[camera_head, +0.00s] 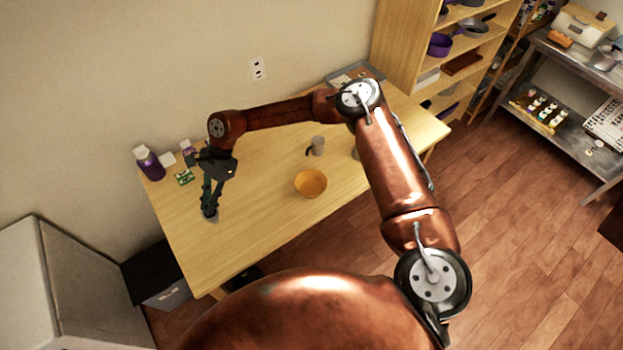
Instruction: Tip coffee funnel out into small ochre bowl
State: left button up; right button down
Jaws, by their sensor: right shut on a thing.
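The small ochre bowl (310,184) stands upright near the middle of the wooden table and looks empty. My right gripper (209,207) hangs fingers down over the left part of the table, well to the left of the bowl. It is shut on a small pale grey thing (213,219), which appears to be the coffee funnel; the fingers hide most of it. From this view I cannot tell whether it touches the table. My left gripper is not in view.
A grey cup with a dark handle (318,145) stands behind the bowl. A purple bottle (149,163) and a small green box (185,177) are at the table's left back. The table (262,218) is clear between gripper and bowl.

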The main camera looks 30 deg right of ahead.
jog(key=w+d+m+t+p, duration=0.1)
jog(key=w+m+t+p, duration=0.3)
jog(key=w+m, duration=0.55)
jog(key=w+d+f+m+t+h+p, duration=0.1)
jog(key=w+d+f+m+t+h, duration=0.1)
jog(key=w+d+f+m+t, duration=0.4)
jog(key=s+d+f+m+h+p, duration=0.1)
jog(key=d+f+m+h, duration=0.1)
jog(key=d+f+m, duration=0.2)
jog(key=s+d+f+m+g+h+p, duration=0.1)
jog(key=d+f, duration=0.4)
jog(key=d, duration=0.6)
jog(key=s+d+f+m+h+p, duration=0.3)
jog(key=d+f+m+h, duration=0.1)
jog(key=d+m, duration=0.2)
jog(key=shift+s+d+f+m+g, duration=0.2)
jog(key=shift+d+m+g, duration=0.15)
jog(key=shift+d, duration=0.55)
jog(key=shift+s+d, duration=0.1)
jog(key=shift+d, duration=0.05)
jog(key=shift+s+d+r+m+t+y+b, duration=0.3)
jog(key=shift+s+d+t+y+b, duration=0.05)
jog(key=shift+d+y+b, duration=0.3)
jog(key=shift+s+d+r+m+t+y+b, duration=0.3)
jog(key=shift+d+y+b, duration=0.25)
jog(key=shift+y, duration=0.1)
